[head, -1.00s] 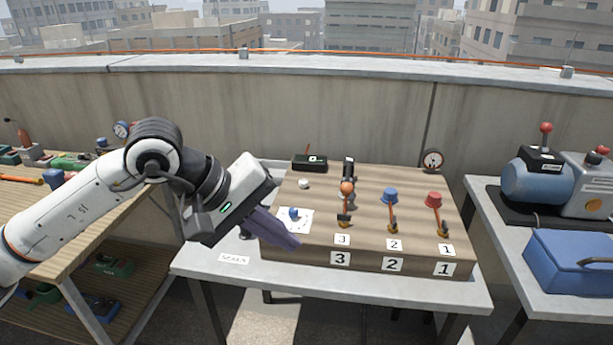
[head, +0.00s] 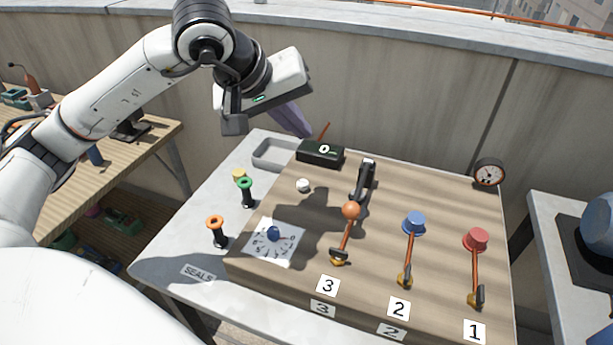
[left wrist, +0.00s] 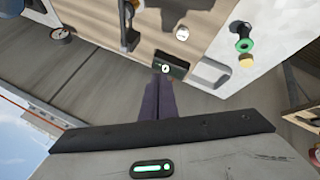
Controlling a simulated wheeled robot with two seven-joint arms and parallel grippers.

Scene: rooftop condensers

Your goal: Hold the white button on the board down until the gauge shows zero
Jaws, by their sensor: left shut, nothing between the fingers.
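The white button (head: 303,185) is a small round knob on the back left of the wooden board (head: 300,285). It also shows in the left wrist view (left wrist: 182,33). The round gauge (head: 489,173) stands at the board's back right corner; its needle is too small to read surely. It also shows in the left wrist view (left wrist: 61,34). My left gripper (head: 304,132) is shut and empty. In the head view it shows beyond the button, near the black box, apart from the button. My right gripper is out of view.
A black box (head: 320,153) displaying 0 stands at the board's back. Levers with orange (head: 351,210), blue (head: 414,222) and red (head: 477,239) tops rise from the board. A blue-knobbed dial (head: 274,242), seal pieces (head: 216,228) and a grey tray (head: 268,153) lie left.

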